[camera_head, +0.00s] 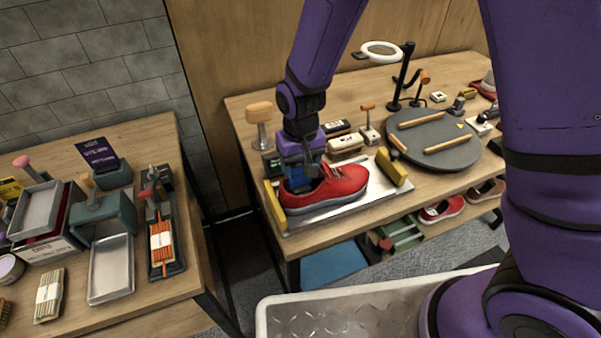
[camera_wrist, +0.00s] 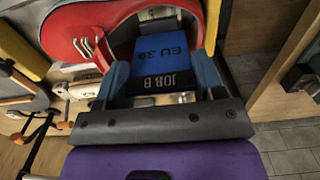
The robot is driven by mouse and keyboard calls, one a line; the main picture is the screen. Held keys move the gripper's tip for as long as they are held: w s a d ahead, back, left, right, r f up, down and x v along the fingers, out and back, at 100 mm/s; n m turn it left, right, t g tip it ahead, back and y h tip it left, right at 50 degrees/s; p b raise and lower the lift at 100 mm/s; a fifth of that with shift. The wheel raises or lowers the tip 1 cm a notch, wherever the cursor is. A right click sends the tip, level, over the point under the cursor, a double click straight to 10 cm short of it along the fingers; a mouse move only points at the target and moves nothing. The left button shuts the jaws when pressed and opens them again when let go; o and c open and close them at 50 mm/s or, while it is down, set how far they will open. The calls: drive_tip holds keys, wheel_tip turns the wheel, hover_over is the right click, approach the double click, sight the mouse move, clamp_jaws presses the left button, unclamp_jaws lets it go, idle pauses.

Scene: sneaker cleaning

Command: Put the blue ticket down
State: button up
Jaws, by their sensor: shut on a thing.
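The blue ticket (camera_wrist: 160,52), marked "EU 39" and "JOB B", is between the two fingers of my gripper (camera_wrist: 162,72) in the wrist view. My gripper is shut on it. In the head view my gripper (camera_head: 303,164) points down over the heel end of the red sneaker (camera_head: 338,187), and the ticket (camera_head: 299,184) shows as a blue patch there. The sneaker (camera_wrist: 85,28) lies just beyond the ticket in the wrist view. I cannot tell whether the ticket touches the sneaker.
The sneaker rests on a light tray (camera_head: 345,208) with yellow blocks (camera_head: 392,167) at its ends. A round grey turntable (camera_head: 447,152) with wooden bars stands to the right. A left table holds a metal tray (camera_head: 111,270) and a dark sign (camera_head: 98,153). A gap separates the tables.

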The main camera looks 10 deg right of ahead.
sight(300, 185)
drive_tip(key=shift+f, duration=1.7)
drive_tip(key=o, duration=0.9)
drive_tip(key=shift+f, duration=0.15)
drive_tip(key=shift+c, duration=0.2)
wheel_tip(300, 185, up, 12)
drive_tip(key=shift+r, duration=0.2)
